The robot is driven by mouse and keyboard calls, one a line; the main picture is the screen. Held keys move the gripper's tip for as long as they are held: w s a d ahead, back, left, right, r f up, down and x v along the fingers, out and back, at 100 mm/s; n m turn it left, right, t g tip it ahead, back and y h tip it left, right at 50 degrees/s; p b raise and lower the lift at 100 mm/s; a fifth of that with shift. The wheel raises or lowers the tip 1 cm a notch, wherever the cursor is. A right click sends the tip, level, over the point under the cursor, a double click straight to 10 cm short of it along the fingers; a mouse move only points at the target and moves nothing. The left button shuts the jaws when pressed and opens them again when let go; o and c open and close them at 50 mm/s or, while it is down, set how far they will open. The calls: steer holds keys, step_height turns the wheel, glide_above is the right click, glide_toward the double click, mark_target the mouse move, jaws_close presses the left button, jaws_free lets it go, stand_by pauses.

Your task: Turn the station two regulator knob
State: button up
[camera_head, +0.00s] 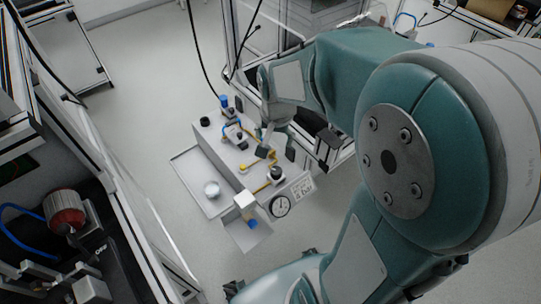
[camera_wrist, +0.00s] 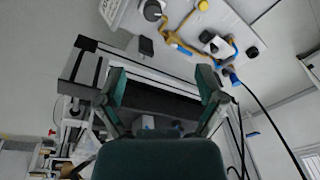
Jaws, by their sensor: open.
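A grey test station (camera_head: 215,150) with knobs and fittings stands on the floor in the middle of the head view. A dark round knob (camera_head: 277,174) sits near its front edge, above a round dial gauge (camera_head: 280,206). A dark round knob (camera_wrist: 153,10) also shows at the top of the wrist view, beside yellow fittings (camera_wrist: 185,35). I cannot tell for certain which knob is the station two regulator. My gripper (camera_wrist: 160,84) is open and empty, its fingers wide apart below the station fittings in the wrist view. In the head view my arm partly hides the station's right side.
A blue-topped fitting (camera_head: 224,101) and a black knob (camera_head: 205,122) stand at the station's far end. A framed bench with a red motor (camera_head: 66,212) is at left. Floor between is clear.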

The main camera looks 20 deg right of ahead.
mark_target(276, 170)
steer(key=w+f+m, duration=0.1)
steer(key=f, duration=0.6)
steer(key=w+d+f+m+g, duration=0.1)
steer(key=f, duration=0.5)
steer(key=w+d+f+m, duration=0.1)
steer(key=f, duration=0.6)
steer(key=shift+w+d+f+m+g, duration=0.25)
steer(key=shift+w+f+m+g, duration=0.05)
steer(key=shift+g, duration=0.1)
steer(key=c, duration=1.1)
